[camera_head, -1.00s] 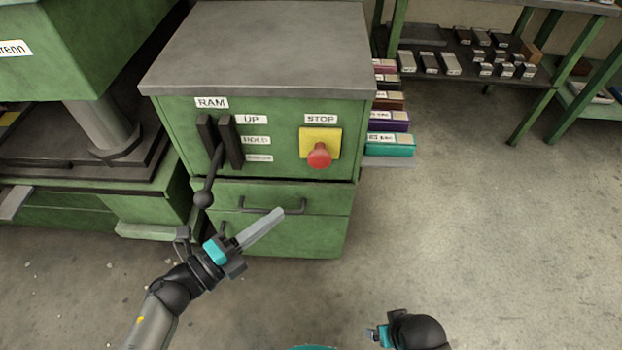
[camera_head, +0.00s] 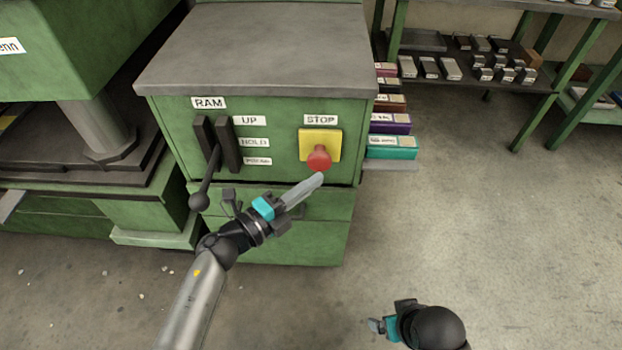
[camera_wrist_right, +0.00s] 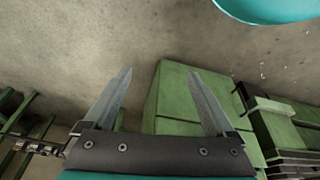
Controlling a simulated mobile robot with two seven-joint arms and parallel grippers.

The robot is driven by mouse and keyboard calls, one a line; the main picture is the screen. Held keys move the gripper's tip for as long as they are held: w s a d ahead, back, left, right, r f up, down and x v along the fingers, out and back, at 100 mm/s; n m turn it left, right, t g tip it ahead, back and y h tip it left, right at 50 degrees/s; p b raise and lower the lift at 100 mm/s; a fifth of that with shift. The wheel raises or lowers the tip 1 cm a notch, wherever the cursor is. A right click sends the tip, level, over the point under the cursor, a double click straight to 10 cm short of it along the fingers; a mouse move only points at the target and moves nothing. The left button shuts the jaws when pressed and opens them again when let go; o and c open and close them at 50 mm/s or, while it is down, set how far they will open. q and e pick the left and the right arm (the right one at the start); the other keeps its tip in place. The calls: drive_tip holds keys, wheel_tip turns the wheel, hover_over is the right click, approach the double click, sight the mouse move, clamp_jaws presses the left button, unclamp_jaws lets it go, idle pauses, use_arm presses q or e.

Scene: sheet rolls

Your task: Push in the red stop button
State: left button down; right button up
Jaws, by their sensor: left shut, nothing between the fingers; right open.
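The red stop button (camera_head: 319,157) sticks out from a yellow plate (camera_head: 320,139) under a STOP label, on the front of the green control cabinet (camera_head: 280,170). My left gripper (camera_head: 319,178) is shut and empty. Its fingertips show just below the red button in the head view; I cannot tell whether they touch it. My right gripper (camera_head: 376,326) is low at the front in the head view, away from the cabinet. In the right wrist view its two fingers (camera_wrist_right: 165,85) are spread with nothing between them.
A black RAM lever (camera_head: 207,178) hangs left of the button, near my left wrist. A drawer handle is partly hidden behind my left gripper. Coloured boxes (camera_head: 392,147) sit on a shelf right of the cabinet. The floor (camera_head: 480,220) at right is clear.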

sight(315, 165)
use_arm(q)
drive_tip(key=shift+w, duration=1)
use_arm(e)
drive_tip(key=shift+w+r, duration=0.2)
drive_tip(key=shift+r, duration=0.6)
use_arm(q)
drive_tip(key=shift+w, duration=1)
drive_tip(key=shift+a+r, duration=0.1)
